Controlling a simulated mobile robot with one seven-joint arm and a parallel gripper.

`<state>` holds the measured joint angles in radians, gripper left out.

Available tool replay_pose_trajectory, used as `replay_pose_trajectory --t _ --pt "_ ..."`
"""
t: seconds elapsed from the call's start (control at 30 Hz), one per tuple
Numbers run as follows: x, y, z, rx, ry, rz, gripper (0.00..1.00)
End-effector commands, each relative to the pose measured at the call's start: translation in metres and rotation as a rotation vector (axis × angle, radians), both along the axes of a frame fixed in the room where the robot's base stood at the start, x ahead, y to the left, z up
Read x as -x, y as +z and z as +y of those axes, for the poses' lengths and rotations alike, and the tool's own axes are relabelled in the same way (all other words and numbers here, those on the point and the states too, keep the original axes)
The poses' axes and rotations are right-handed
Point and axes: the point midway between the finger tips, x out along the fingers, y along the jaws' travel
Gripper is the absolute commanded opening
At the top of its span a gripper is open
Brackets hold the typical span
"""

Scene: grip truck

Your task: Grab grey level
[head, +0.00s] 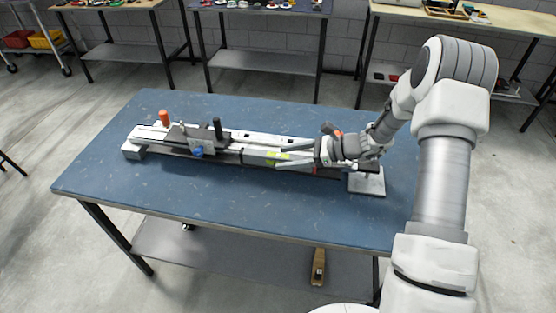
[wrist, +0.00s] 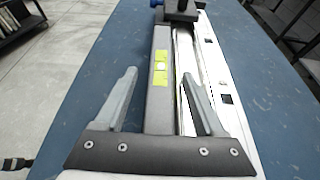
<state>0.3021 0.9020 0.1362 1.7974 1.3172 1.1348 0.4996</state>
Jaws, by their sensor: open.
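The grey level (head: 256,155) is a long grey bar with yellow-green vial windows, lying along the rail assembly on the blue table. In the wrist view the level (wrist: 160,112) runs lengthwise up the middle of the picture. My gripper (head: 280,156) is over the right part of the level. In the wrist view my gripper (wrist: 160,76) is open, with one finger on each side of the level. A gap shows beside the left finger, and the right finger overlaps the bright rail beside the level. Contact cannot be told. The level's near end is hidden behind the gripper's dark base.
The level lies beside a white slotted rail (wrist: 215,75). A clamp-like block with a blue knob (head: 197,152) and an orange knob (head: 164,117) stand to the left. The blue table (head: 120,185) is clear in front. Other workbenches line the back wall.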

Motion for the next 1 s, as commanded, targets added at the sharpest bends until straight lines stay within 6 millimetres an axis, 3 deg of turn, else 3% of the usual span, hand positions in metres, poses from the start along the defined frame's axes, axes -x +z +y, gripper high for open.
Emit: replay_pose_trajectory --t 0.1,0.5,1.0 --pt "-0.0002 0.0003 -0.0006 0.000 -0.001 0.000 0.69" --pt "-0.0001 0.0006 -0.0009 0.000 -0.001 0.000 0.00" --pt "-0.0004 0.0068 -0.0009 -0.001 -0.001 -0.001 0.00"
